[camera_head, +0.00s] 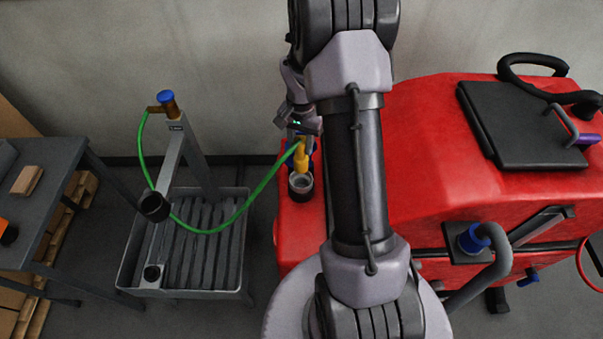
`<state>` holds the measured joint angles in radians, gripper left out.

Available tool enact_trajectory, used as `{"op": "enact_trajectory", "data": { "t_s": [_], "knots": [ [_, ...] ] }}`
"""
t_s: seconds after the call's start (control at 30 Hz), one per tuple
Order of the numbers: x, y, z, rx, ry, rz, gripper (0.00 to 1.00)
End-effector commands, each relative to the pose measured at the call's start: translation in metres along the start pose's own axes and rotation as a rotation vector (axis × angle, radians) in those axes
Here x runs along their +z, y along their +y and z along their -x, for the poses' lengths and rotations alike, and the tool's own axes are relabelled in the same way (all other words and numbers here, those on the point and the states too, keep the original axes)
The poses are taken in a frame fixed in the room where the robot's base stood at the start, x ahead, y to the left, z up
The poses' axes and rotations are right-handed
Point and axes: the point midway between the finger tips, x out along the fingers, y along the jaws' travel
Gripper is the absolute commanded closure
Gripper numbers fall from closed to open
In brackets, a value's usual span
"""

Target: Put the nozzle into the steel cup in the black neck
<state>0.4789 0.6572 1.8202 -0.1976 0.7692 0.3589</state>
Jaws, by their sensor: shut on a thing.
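The yellow nozzle (303,179) is in my gripper (304,142), with the green hose (262,185) running from its upper end. It points down at the black neck (301,196) on the left end of the red machine. The pale steel cup (301,182) shows as a ring inside the neck. The nozzle's lower end overlaps the far side of the cup's opening in the picture. I cannot tell whether it is inside the cup or above it. My gripper is shut on the nozzle, and my arm partly hides the area to the right.
The green hose hangs slack to a post (178,145) with a blue-capped fitting (166,103). The post stands at a grey slatted tray (238,255). The red machine (440,130) fills the right. A dark table (52,190) stands at left.

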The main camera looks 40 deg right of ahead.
Motion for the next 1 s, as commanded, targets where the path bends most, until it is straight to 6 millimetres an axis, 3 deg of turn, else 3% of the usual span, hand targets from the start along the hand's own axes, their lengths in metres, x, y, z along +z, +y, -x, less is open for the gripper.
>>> {"op": "enact_trajectory", "data": {
  "t_s": [0.03, 0.23, 0.47, 0.67, 1.0],
  "knots": [
    [0.001, 0.001, -0.015, 0.002, -0.003, 0.001, 1.00],
    [0.001, 0.001, -0.062, 0.002, -0.002, 0.000, 1.00],
    [0.001, 0.000, -0.087, 0.001, -0.001, 0.000, 1.00],
    [0.001, 0.001, -0.125, 0.001, -0.002, 0.000, 1.00],
    [0.000, 0.000, -0.130, 0.000, 0.000, 0.000, 1.00]
  ]
}}
